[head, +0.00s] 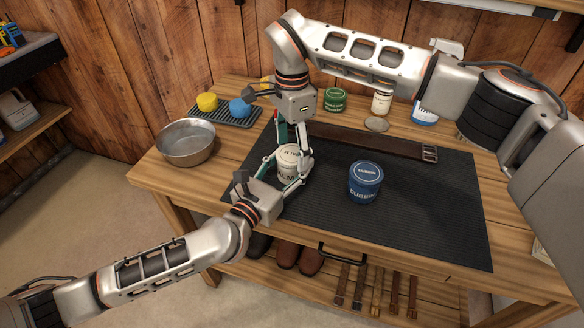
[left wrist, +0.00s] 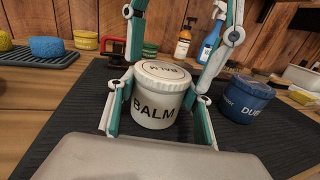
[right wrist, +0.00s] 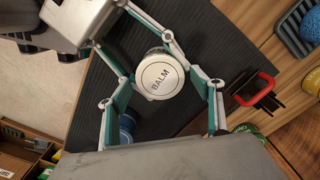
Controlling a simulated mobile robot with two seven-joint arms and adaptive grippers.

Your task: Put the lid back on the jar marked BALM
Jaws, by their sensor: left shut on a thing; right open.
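The white jar marked BALM (left wrist: 153,112) stands upright on the dark mat. My left gripper (head: 278,172) is shut on the jar's sides, low down; its fingers also show in the left wrist view (left wrist: 156,118). The white lid marked BALM (right wrist: 160,75) lies on top of the jar, over its mouth; it also shows in the left wrist view (left wrist: 163,72). I cannot tell whether it is screwed tight. My right gripper (right wrist: 166,88) is open, pointing down from above, with one finger on each side of the lid and apart from it.
A blue DUBBIN jar (head: 365,183) stands right of the BALM jar on the mat (head: 430,215). A metal bowl (head: 186,143), a rack with sponges (head: 226,117) and a leather strap (head: 385,143) lie around. A green tin (head: 335,99) and bottles stand at the back. The mat's front right is clear.

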